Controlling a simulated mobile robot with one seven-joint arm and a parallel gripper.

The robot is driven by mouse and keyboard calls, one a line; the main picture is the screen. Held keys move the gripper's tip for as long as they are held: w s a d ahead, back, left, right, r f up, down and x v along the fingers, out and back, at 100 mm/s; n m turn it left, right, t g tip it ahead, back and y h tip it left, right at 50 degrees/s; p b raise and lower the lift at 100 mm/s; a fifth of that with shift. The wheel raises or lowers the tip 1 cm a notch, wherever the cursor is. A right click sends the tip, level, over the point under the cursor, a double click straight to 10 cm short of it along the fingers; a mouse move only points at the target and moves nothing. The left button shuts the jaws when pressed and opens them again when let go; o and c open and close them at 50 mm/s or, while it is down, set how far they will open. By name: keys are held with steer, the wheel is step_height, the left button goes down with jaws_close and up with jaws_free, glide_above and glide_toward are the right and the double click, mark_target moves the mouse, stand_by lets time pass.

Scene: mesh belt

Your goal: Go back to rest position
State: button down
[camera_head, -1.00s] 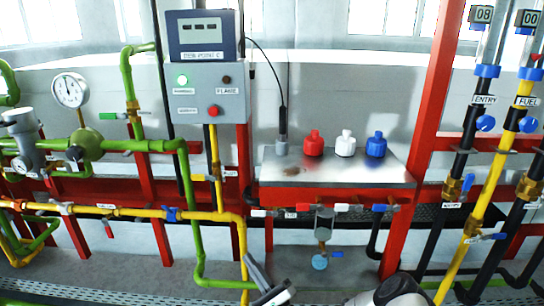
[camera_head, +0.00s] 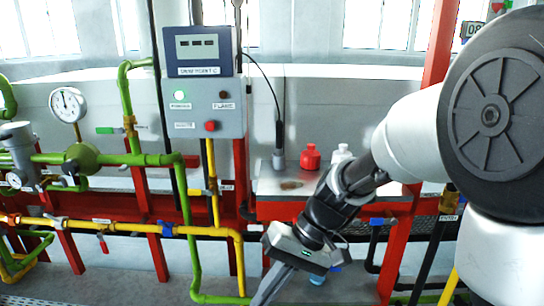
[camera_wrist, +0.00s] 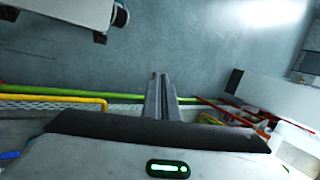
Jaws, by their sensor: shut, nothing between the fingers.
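My gripper (camera_head: 268,288) shows at the bottom middle of the head view, pointing down and to the left, in front of the pipework. Its fingers also show in the wrist view (camera_wrist: 161,80), close together with nothing between them, above a grey floor. My arm reaches in from the right and hides part of the metal shelf (camera_head: 268,186) and what is on its right side. No object is held.
The control box (camera_head: 207,100) with a green light stands behind. A red bottle (camera_head: 310,157) and a partly hidden white bottle (camera_head: 341,153) are on the shelf. Green pipe (camera_head: 187,225) and yellow pipe (camera_head: 110,222) run left of my gripper. The grey floor (camera_wrist: 210,50) looks clear.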

steer(key=s+d+r+m+t+h, duration=0.1)
steer(key=s+d+r+t+h, duration=0.3)
steer(key=d, duration=0.4)
steer(key=s+d+r+m+t+h, duration=0.1)
steer(key=s+d+r+t+h, duration=0.25)
steer(key=d+r, duration=0.35)
step_height(320, 180, up, 23)
steer(key=p, duration=2.4)
steer(key=shift+d+t+y, duration=0.3)
steer(key=shift+t+y, duration=0.05)
steer(key=shift+y, duration=0.1)
steer(key=shift+s, duration=0.1)
